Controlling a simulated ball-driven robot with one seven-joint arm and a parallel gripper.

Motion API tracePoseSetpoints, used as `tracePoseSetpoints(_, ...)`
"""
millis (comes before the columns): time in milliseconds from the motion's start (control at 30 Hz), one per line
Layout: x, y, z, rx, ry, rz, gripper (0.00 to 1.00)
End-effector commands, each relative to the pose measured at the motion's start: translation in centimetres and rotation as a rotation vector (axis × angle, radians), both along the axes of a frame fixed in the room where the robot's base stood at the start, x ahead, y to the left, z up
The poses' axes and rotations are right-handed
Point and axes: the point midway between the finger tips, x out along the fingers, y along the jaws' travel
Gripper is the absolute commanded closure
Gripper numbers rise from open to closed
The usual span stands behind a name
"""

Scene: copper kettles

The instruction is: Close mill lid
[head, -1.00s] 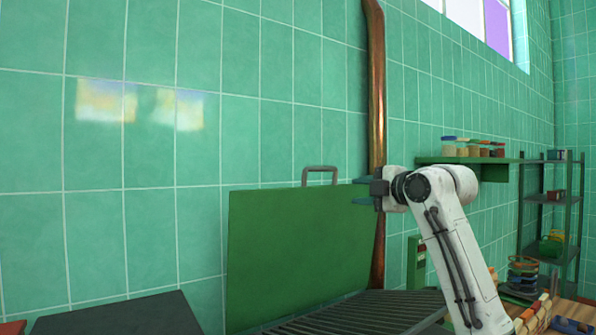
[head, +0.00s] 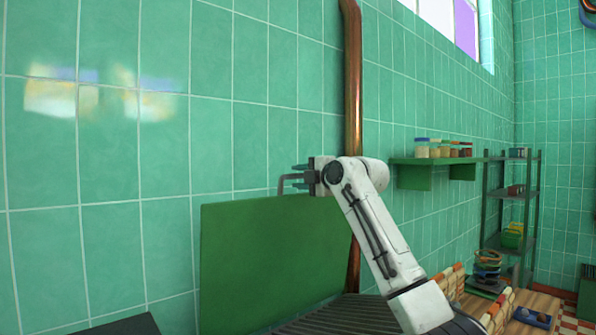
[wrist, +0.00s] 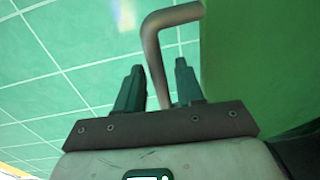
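The mill lid (head: 265,255) is a flat green panel standing raised against the tiled wall in the head view. It fills the right side of the wrist view (wrist: 262,70). Its grey bent-bar handle (head: 281,184) sticks up from the top edge. My gripper (head: 298,177) is at the handle, above the lid's top edge. In the wrist view my gripper (wrist: 158,64) has its dark green fingers apart, and the handle bar (wrist: 152,45) runs down between them. Gaps seem to show beside the bar, so I cannot see a firm grip.
A ribbed dark grey surface (head: 325,314) lies below the lid. A copper pipe (head: 353,100) runs up the wall behind my arm. A green shelf with jars (head: 412,176) and a rack (head: 512,195) stand to the right. A dark panel (head: 118,325) shows at the lower left.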

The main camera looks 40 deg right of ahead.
Motion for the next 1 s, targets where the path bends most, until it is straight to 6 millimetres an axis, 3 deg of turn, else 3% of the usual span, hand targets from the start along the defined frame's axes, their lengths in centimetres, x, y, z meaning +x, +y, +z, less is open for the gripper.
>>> tracePoseSetpoints(200,1.16,0.04,-0.02,0.000,-0.001,-0.001,0.63)
tracePoseSetpoints(467,1.24,0.04,-0.11,0.000,-0.001,-0.001,0.63)
tracePoseSetpoints(867,1.23,0.03,-0.14,0.000,0.000,-0.001,0.99)
tracePoseSetpoints(1000,1.23,0.03,-0.16,0.001,0.000,-0.001,1.00)
